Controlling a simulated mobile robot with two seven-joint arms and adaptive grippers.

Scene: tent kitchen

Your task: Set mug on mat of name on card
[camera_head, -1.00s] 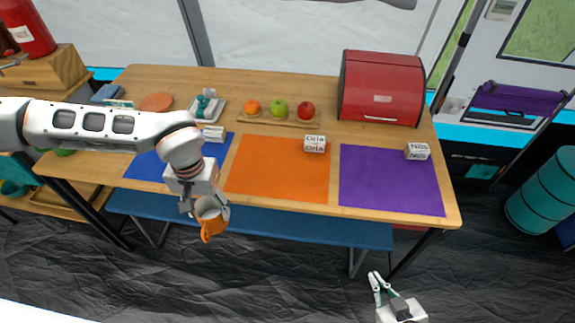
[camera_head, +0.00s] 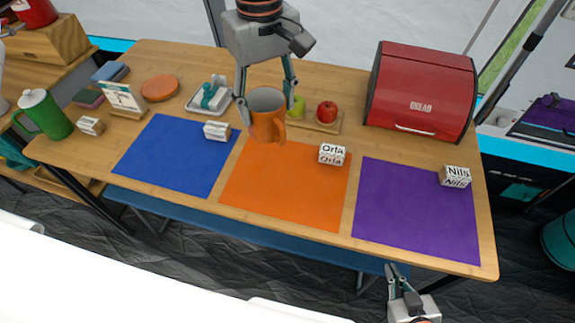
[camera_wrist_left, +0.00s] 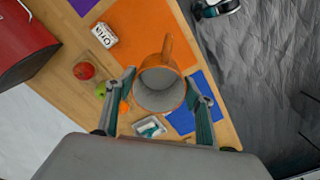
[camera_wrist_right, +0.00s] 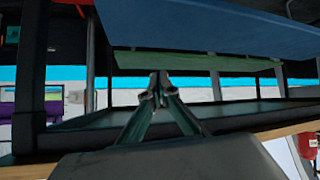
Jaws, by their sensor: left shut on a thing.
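My left gripper (camera_head: 266,92) is shut on the orange mug (camera_head: 268,125), which has a grey inside, and holds it upright over the far left part of the orange mat (camera_head: 280,195). The mug also shows between the fingers in the left wrist view (camera_wrist_left: 160,88). A blue mat (camera_head: 170,160) lies left and a purple mat (camera_head: 415,215) right. Name blocks read "Orla" (camera_head: 332,154) at the orange mat and "Nils" (camera_head: 455,176) at the purple mat. The blue mat's block (camera_head: 217,131) is unreadable. A white card (camera_head: 121,96) stands far left, its writing too small. My right gripper (camera_head: 401,277) is shut and empty before the table.
A red bread box (camera_head: 420,95) stands at the back right. A white dish (camera_head: 210,97), an orange disc (camera_head: 160,88) and a green pitcher (camera_head: 44,115) stand further left.

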